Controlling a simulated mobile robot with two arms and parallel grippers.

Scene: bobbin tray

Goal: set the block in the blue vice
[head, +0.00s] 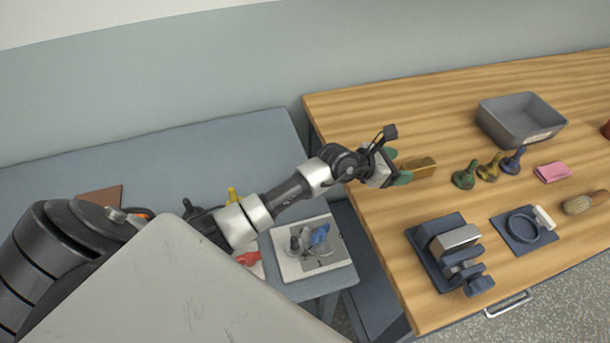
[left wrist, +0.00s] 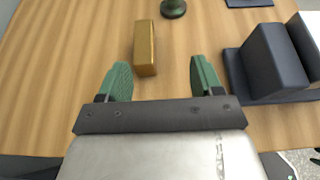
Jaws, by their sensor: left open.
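A brass-coloured block (head: 420,167) lies on the wooden bench near its left side. In the left wrist view the block (left wrist: 145,45) lies lengthwise ahead of my gripper, its near end between the fingertips in the picture and closer to the left finger. My left gripper (head: 398,174) has green fingers and is open and empty; the gap also shows in the left wrist view (left wrist: 160,75). The blue vice (head: 425,262), dark blue with a pale metal top face, stands nearer the bench's front edge; its side (left wrist: 272,60) shows at right in the left wrist view. My right gripper is not in view.
Green, yellow and blue knobbed pieces (head: 488,170) stand right of the block. Behind them is a grey bin (head: 519,122). A blue plate with a ring (head: 524,229), a pink cloth (head: 552,172) and a brush (head: 580,203) lie to the right. The bench between block and vice is clear.

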